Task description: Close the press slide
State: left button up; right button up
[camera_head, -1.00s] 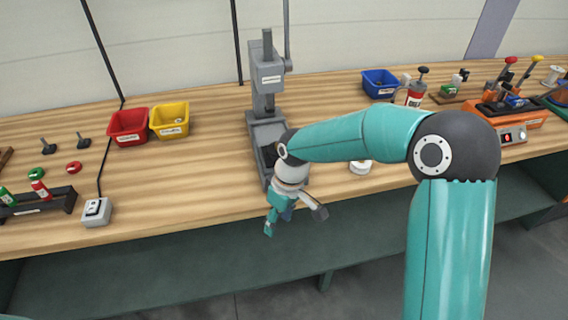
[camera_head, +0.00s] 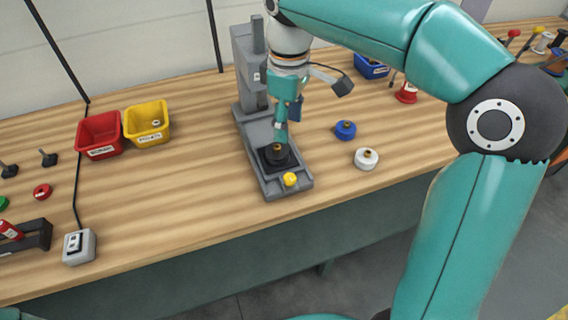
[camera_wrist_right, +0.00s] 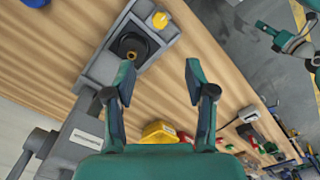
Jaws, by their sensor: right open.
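The grey press (camera_head: 247,70) stands on the bench. Its slide (camera_head: 272,187) sticks out in front, with a yellow knob (camera_head: 290,179) at the front end and a black round piece with a brass centre (camera_head: 277,154) on it. In the right wrist view the yellow knob (camera_wrist_right: 161,20) and black piece (camera_wrist_right: 134,46) lie beyond the fingers. My right gripper (camera_wrist_right: 160,74) is open and empty, above the slide by the press column. In the head view it hides part of the press. My left gripper (camera_wrist_right: 272,36) seems to show at the wrist view's upper right; its jaw state is unclear.
A blue-topped piece (camera_head: 345,130) and a white round piece (camera_head: 366,159) lie right of the slide. Red (camera_head: 99,135) and yellow (camera_head: 147,124) bins stand to the left, a blue bin (camera_head: 371,68) behind right. The bench between slide and switch box (camera_head: 79,246) is clear.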

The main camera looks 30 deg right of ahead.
aim_at(289, 176)
jog(key=f, duration=1.6)
jog(key=shift+s+d+f+b, duration=0.1)
jog(key=shift+s+f+b, duration=0.1)
jog(key=shift+b, duration=0.1)
grip_shut()
